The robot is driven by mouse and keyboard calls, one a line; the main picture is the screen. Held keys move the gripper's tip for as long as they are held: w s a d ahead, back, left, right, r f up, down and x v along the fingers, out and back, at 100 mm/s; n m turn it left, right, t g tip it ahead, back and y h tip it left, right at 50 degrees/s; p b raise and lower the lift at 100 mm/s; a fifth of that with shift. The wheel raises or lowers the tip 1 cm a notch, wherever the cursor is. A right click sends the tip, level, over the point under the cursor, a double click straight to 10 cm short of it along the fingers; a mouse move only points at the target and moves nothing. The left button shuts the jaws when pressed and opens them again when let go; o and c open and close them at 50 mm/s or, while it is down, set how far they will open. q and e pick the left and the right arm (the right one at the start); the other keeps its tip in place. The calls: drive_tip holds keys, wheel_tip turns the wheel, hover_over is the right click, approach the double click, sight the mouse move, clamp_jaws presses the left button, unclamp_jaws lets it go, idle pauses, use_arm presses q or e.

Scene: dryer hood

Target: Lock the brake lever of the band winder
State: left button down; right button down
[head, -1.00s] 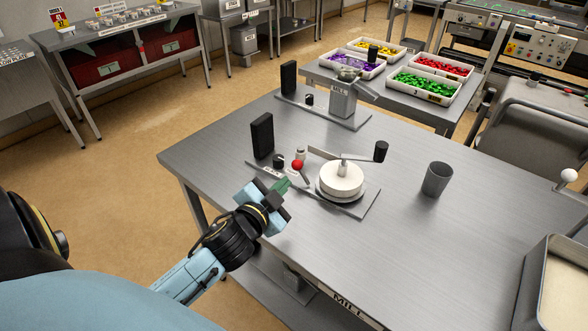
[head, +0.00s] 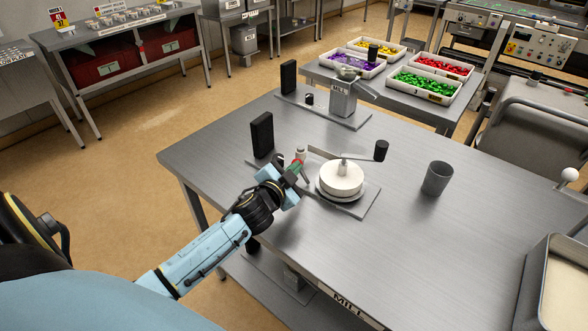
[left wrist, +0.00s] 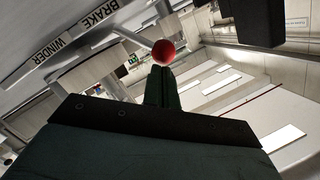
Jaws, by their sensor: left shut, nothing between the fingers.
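The band winder sits on the grey table, with a white round spool (head: 342,179) on its base plate (head: 357,208) and a crank with a black knob (head: 381,151). The brake lever's red ball (left wrist: 163,52) shows just beyond my left fingertips in the left wrist view, on a pale rod. My right gripper is not in view.
A black upright block (head: 262,134) stands behind the winder's left end. A grey cup (head: 437,178) stands to the right. A mill (head: 343,100) is at the table's back.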

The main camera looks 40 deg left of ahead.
use_arm(q)
drive_tip(key=shift+w+a+f, duration=0.1)
drive_tip(key=shift+a+f, duration=0.1)
drive_tip(key=shift+a, duration=0.15)
drive_tip(key=shift+a+f+n+p, duration=0.15)
drive_tip(key=shift+a+n+p, duration=0.2)
drive_tip(key=shift+n+p, duration=0.3)
drive_tip(key=shift+a+f+h, duration=0.1)
drive_tip(key=shift+f+h, duration=0.1)
drive_tip(key=shift+h, duration=0.1)
drive_tip(key=shift+d+r+p, duration=0.25)
drive_tip(key=shift+r+p, duration=0.15)
drive_tip(key=s+d+r+p, duration=0.1)
drive_tip(key=s+r, duration=0.1)
drive_tip(key=s, duration=0.4)
drive_tip(key=s+d+r+p, duration=0.1)
drive_tip(key=s+r, duration=0.1)
drive_tip(key=s, duration=0.3)
drive_tip(key=shift+s+d, duration=0.25)
drive_tip(key=shift+s, duration=0.15)
